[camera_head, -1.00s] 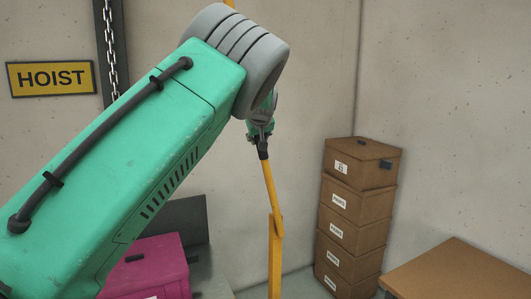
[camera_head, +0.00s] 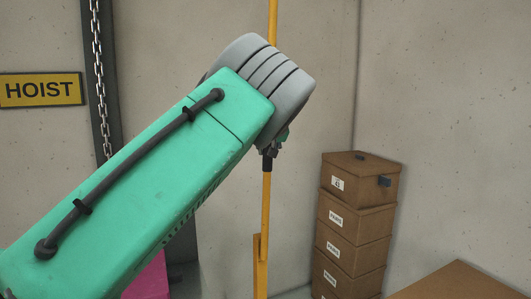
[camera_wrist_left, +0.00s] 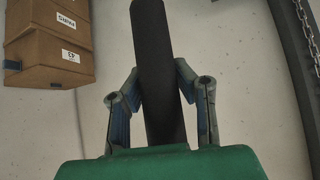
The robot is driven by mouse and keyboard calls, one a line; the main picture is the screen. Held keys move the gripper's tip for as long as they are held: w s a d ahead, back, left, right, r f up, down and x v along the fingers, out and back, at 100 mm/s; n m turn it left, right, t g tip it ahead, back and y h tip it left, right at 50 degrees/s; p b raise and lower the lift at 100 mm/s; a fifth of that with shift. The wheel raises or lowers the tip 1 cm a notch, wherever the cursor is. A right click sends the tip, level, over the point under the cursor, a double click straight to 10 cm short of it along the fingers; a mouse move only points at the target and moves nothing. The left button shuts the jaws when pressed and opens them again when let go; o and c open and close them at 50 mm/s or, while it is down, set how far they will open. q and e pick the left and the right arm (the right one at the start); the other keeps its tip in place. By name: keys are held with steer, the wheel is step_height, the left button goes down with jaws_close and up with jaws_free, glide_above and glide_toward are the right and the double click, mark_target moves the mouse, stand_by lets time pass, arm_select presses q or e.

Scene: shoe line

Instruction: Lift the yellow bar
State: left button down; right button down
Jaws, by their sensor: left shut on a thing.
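The yellow bar (camera_head: 266,212) stands almost upright in the head view. Its upper part shows above my left arm, and my arm hides its middle. Its lower end meets a wider yellow post (camera_head: 260,275). My left gripper (camera_head: 270,152) is at the bar, mostly hidden behind my green and grey arm. A black grip section of the bar shows just below the gripper. In the left wrist view a dark shaft (camera_wrist_left: 160,70) runs between the fingers of my left gripper (camera_wrist_left: 158,85), which is shut on it. My right gripper is not in view.
A stack of brown boxes (camera_head: 350,230) stands right of the bar near the wall corner. A brown surface (camera_head: 460,282) is at the lower right. A chain (camera_head: 97,80) hangs at the left beside a HOIST sign (camera_head: 40,89). A magenta box (camera_head: 150,280) is partly behind my arm.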

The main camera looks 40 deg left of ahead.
arm_select(q)
steer(key=c, duration=1.5)
jaws_free()
steer(key=shift+s+d+f+h, duration=0.15)
steer(key=shift+d+f, duration=0.1)
steer(key=shift+f, duration=0.2)
steer(key=shift+w+d+f+h, duration=0.1)
steer(key=shift+d+f+h, duration=0.1)
steer(key=shift+f, duration=0.25)
steer(key=o, duration=0.3)
steer(key=shift+d+r, duration=0.15)
steer(key=shift+d, duration=0.05)
steer(key=shift+d+r, duration=0.35)
steer(key=shift+d, duration=0.1)
steer(key=shift+s+r, duration=0.1)
steer(key=shift+r, duration=0.05)
steer(key=shift+a+f, duration=0.25)
steer(key=shift+a, duration=0.7)
steer(key=shift+d+r, duration=0.15)
steer(key=shift+d, duration=0.05)
steer(key=v, duration=1.1)
steer(key=shift+d, duration=0.35)
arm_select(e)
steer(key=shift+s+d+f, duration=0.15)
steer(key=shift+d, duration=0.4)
